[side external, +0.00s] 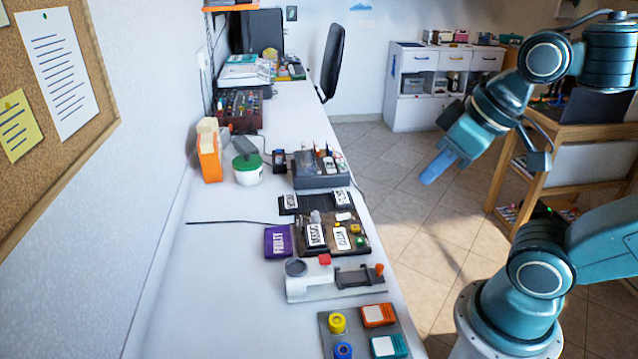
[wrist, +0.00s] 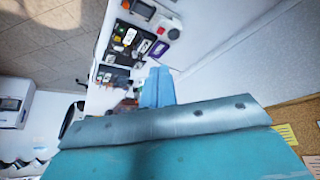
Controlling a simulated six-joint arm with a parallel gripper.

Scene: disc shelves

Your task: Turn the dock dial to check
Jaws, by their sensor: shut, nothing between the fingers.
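The pale grey dock (side external: 322,285) stands on the white bench, near the front. A round dark grey disc (side external: 296,267), which looks like its dial, sits on its left end; its setting is too small to read. A red block (side external: 324,259) is beside it, and an orange knob (side external: 379,269) is at the right end. The dock's round part (wrist: 173,33) also shows at the top of the wrist view. My gripper (side external: 432,176) is shut and empty, high to the right of the bench and apart from the dock. Its blue fingers (wrist: 157,88) show in the wrist view.
Behind the dock are a purple case (side external: 279,241) and a dark tray with labelled cartridges (side external: 316,235). A grey rack (side external: 321,181) stands farther back. In front is a grey plate (side external: 355,325) with coloured pieces. The bench's left side is mostly clear.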

